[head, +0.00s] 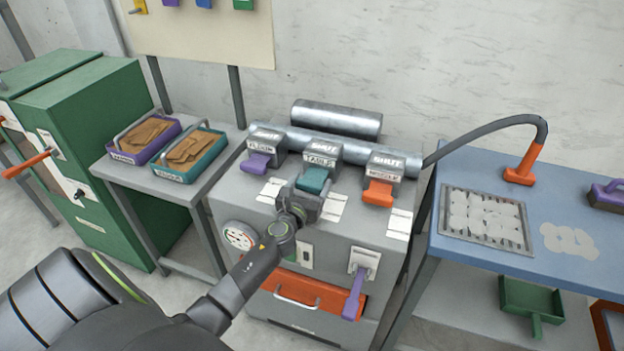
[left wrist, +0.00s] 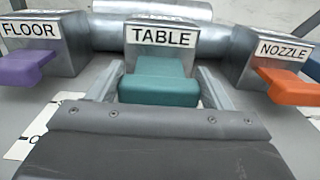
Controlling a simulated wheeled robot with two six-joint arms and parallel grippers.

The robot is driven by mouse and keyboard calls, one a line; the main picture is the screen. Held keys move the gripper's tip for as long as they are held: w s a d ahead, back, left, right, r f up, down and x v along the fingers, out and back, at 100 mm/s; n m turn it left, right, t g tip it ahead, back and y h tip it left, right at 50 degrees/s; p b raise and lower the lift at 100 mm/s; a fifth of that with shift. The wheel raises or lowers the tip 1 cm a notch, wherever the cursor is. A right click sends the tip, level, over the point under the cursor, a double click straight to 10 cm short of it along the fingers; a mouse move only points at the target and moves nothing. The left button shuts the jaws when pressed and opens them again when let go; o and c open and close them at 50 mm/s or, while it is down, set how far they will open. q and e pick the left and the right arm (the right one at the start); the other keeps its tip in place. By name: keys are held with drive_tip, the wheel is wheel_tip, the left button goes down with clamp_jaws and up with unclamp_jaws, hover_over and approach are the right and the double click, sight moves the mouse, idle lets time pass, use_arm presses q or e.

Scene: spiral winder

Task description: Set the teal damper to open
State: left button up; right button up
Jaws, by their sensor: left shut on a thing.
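The teal damper (head: 313,179) is a teal tab on the front of a grey metal box labelled TABLE, the middle of three on top of the grey machine. The box's top face reads SHUT in the head view. My left gripper (head: 308,192) is shut on the teal tab. In the left wrist view the teal damper (left wrist: 158,82) lies between the two fingers, one on each side. The gripper partly hides the tab's near end. My right gripper is not in view.
The purple FLOOR tab (head: 258,160) is left of the teal one and the orange NOZZLE tab (head: 378,193) right of it, both close by. A metal duct (head: 345,147) runs behind. A blue bench (head: 470,172) stands right, a tray table (head: 215,160) left.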

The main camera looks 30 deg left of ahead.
sight(308, 188)
use_arm(q)
drive_tip(key=v, duration=0.4)
drive_tip(key=shift+s, duration=0.1)
drive_tip(key=shift+f, duration=0.2)
drive_tip(key=o, duration=1.1)
drive_tip(key=shift+o, duration=1.4)
drive_tip(key=shift+s+r, duration=0.15)
drive_tip(key=shift+s, duration=0.05)
drive_tip(key=shift+w, duration=0.1)
